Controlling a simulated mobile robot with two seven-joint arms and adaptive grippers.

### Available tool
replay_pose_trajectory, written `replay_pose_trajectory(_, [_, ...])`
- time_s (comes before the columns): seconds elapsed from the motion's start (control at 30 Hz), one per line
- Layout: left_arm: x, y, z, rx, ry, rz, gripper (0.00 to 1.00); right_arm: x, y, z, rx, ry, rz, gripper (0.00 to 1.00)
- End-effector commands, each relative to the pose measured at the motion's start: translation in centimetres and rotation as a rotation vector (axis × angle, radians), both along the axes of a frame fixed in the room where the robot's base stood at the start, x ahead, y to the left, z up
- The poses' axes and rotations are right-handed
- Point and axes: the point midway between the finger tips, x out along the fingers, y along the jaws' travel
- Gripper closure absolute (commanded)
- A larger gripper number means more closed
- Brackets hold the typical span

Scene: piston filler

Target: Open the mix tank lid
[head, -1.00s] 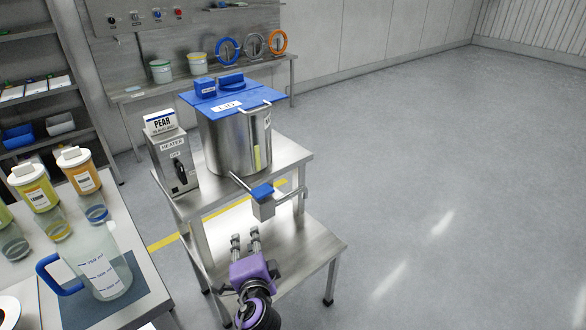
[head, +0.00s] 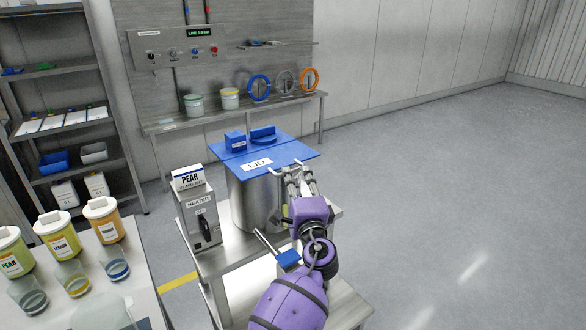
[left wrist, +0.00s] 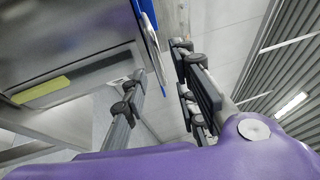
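The mix tank (head: 250,200) is a steel cylinder with a flat blue lid (head: 290,152) marked LID, which lies closed on top. A pale bar handle (head: 272,171) sits at the lid's front right edge. My left gripper (head: 294,174) is at this handle, its two fingers apart and partly covering it. In the left wrist view the fingers (left wrist: 160,90) stand open, with the lid's blue edge (left wrist: 150,20) and the handle close between them. I cannot tell whether a finger touches the handle. My right gripper is in neither view.
A heater box (head: 199,218) with a PEAR sign stands left of the tank on the steel stand. A blue-topped outlet valve (head: 288,258) juts out below my left arm. Jars stand on the left table. The floor at right is clear.

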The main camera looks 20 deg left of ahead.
Motion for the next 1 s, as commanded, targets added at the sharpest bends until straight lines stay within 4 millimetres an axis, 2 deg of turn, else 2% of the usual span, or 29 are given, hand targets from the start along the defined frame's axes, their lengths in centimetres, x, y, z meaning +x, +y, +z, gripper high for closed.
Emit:
replay_pose_trajectory(0.1, [1.8, 1.1, 0.7, 0.001, -0.002, 0.002, 0.74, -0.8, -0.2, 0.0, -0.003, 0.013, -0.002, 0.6])
replay_pose_trajectory(0.23, [3.1, 1.7, 0.8, 0.0, -0.001, 0.0, 0.74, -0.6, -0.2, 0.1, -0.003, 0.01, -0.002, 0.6])
replay_pose_trajectory(0.6, [3.8, 2.1, 0.7, -0.001, 0.0, 0.0, 0.74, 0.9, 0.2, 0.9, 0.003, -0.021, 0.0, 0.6])
replay_pose_trajectory(0.63, [3.8, 2.2, 0.7, -0.001, 0.0, 0.0, 0.75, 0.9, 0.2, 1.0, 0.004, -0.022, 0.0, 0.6])
replay_pose_trajectory(0.83, [3.7, 2.1, 0.7, -0.001, 0.0, 0.0, 1.0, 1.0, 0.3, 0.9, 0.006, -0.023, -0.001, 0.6])
replay_pose_trajectory(1.0, [3.7, 2.1, 0.7, 0.0, 0.001, 0.0, 1.0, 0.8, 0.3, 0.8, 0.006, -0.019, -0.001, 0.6])
